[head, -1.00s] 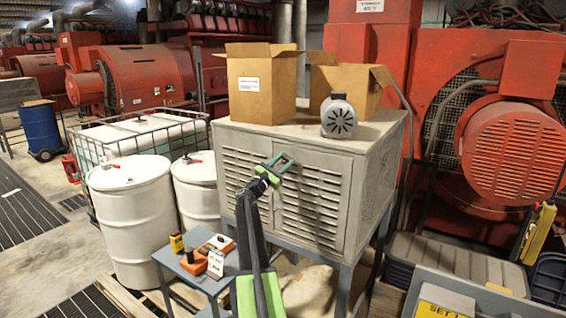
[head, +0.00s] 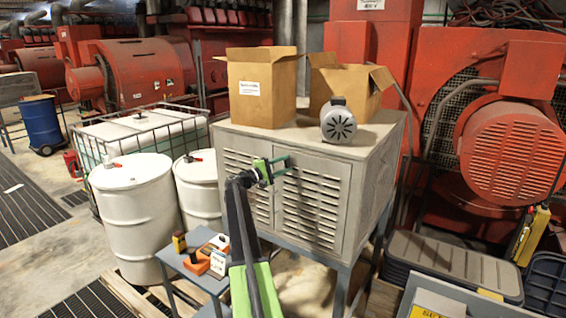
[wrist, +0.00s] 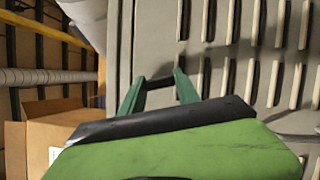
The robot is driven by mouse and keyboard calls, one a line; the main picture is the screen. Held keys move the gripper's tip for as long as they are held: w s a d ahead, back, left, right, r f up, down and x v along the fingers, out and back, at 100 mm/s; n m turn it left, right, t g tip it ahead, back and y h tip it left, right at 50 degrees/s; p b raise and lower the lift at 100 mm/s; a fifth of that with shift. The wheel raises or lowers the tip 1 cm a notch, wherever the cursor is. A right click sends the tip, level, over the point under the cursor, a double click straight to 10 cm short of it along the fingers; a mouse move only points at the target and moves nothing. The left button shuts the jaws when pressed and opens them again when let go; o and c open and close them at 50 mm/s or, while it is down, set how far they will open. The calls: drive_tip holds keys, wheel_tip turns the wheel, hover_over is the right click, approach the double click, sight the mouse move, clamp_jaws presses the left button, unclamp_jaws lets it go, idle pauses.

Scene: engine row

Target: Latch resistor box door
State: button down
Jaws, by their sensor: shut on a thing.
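The resistor box (head: 375,165) is a grey louvred metal cabinet on a stand, with two doors on its front. Its right door (head: 312,200) sits flush beside the left door (head: 235,165), and both look closed. My gripper (head: 288,163) is at the upper part of the front, near the seam between the doors. In the wrist view my gripper (wrist: 160,82) has its green fingers around a small dark piece, apparently the door latch (wrist: 160,83), against the grey front. The latch is mostly hidden by my fingers, so its exact position cannot be told.
Two open cardboard boxes (head: 262,90) and a grey motor (head: 338,120) stand on top. White drums (head: 135,220) and a small table (head: 180,268) with small items are at left. Red machinery (head: 510,150) is at right.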

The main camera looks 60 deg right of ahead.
drive_tip(key=shift+w+r+m+y+p, duration=0.15)
drive_tip(key=shift+m+y+p, duration=0.45)
drive_tip(key=shift+m+p, duration=0.6)
drive_tip(key=shift+m, duration=0.4)
drive_tip(key=c, duration=0.9)
unclamp_jaws()
drive_tip(key=v, duration=1.7)
drive_tip(key=shift+a, duration=0.25)
